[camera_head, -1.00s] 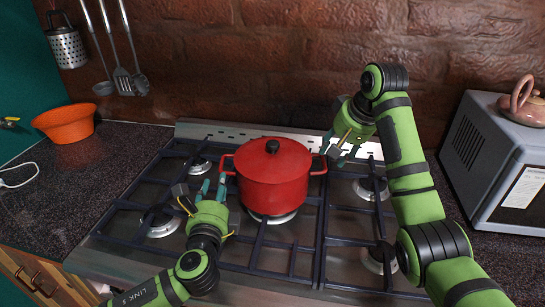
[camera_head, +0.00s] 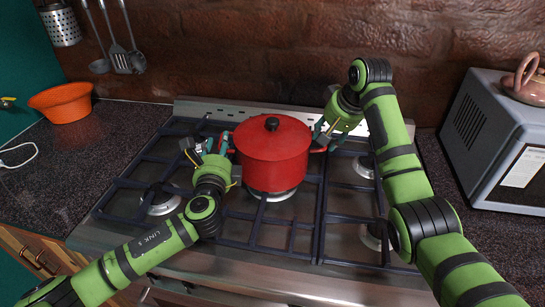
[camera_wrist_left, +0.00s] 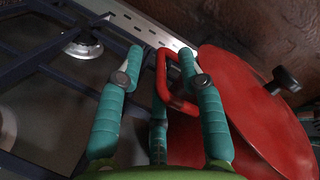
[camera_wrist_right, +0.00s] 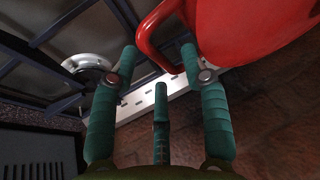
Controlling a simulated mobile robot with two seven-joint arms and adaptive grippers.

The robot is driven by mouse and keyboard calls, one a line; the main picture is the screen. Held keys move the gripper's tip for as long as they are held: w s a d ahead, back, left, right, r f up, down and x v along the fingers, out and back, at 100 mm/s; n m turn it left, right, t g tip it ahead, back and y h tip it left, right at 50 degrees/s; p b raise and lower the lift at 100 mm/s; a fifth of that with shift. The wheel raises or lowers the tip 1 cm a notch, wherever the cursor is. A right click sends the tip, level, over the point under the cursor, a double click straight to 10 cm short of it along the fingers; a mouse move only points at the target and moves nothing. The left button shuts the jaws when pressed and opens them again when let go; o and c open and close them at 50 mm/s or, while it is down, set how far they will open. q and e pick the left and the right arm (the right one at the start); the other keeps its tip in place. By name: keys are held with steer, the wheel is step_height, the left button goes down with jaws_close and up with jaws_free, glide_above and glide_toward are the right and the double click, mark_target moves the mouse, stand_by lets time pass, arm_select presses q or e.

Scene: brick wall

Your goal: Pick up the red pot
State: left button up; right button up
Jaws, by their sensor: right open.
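The red pot (camera_head: 272,158) stands upright on a burner of the stove, with its lid and black knob on top. My left gripper (camera_head: 222,148) is at the pot's left side. In the left wrist view its teal fingers (camera_wrist_left: 160,65) are apart, with the pot's red loop handle (camera_wrist_left: 162,78) between them. My right gripper (camera_head: 326,135) is at the pot's right side, by the right handle. In the right wrist view its fingers (camera_wrist_right: 160,62) are open, with the other red handle (camera_wrist_right: 150,45) between them near the tips. I cannot tell whether any finger touches a handle.
The stove's dark grates (camera_head: 150,185) surround the pot. An orange bowl (camera_head: 62,102) sits on the left counter. A grey microwave (camera_head: 497,140) with a pink teapot (camera_head: 528,80) on it stands at the right. Utensils (camera_head: 125,55) hang on the brick wall behind.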

arm_select(q)
steer(key=shift+w, duration=0.6)
arm_select(e)
steer(key=shift+w+a+f, duration=0.15)
steer(key=shift+w+f, duration=0.05)
steer(key=shift+f, duration=0.35)
arm_select(q)
jaws_close()
arm_select(e)
jaws_close()
